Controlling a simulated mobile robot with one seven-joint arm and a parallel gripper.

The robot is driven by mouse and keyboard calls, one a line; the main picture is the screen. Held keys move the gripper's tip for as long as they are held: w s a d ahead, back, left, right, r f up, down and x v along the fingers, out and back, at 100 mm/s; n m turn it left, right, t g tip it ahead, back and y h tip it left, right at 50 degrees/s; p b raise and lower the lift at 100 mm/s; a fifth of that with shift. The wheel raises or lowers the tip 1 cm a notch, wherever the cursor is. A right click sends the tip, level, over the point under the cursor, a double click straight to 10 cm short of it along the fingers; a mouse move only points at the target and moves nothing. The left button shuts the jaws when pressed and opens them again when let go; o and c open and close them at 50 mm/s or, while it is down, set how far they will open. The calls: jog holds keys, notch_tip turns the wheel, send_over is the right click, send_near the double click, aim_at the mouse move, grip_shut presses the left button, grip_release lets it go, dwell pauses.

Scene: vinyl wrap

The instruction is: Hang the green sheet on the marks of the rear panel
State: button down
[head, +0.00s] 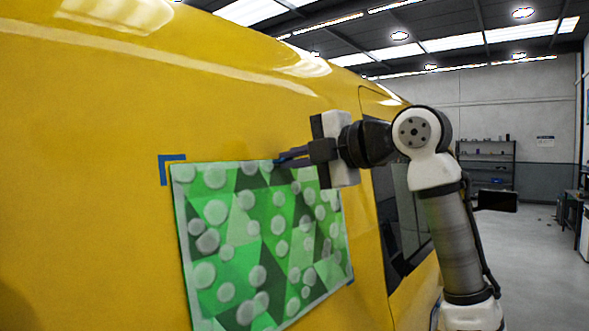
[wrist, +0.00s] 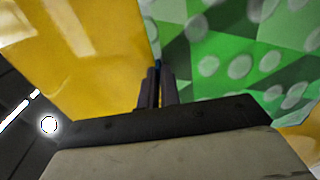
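The green sheet (head: 262,232), patterned with triangles and pale dots, hangs upright along the yellow rear panel (head: 90,180). A blue corner mark (head: 166,163) shows at its top left; the sheet's corner sits just inside it, slightly below. A bit of blue (head: 350,281) shows at the sheet's lower right corner. My gripper (head: 284,158) is at the sheet's top edge, right of the middle. In the wrist view its fingers (wrist: 158,72) are close together on the edge of the sheet (wrist: 240,50). Whether the sheet touches the panel everywhere cannot be told.
The yellow vehicle's side runs back to a dark window (head: 402,225) right of the sheet, behind my arm. A shelf (head: 485,162) stands at the far wall. Open grey floor (head: 540,255) lies at the right.

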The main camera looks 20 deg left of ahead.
dwell(0.3)
jog(key=c, duration=1.5)
grip_release()
jog(key=shift+a, duration=0.15)
jog(key=shift+c, duration=0.2)
jog(key=b+v, duration=0.3)
jog(key=v, duration=1.1)
jog(key=shift+b, duration=0.3)
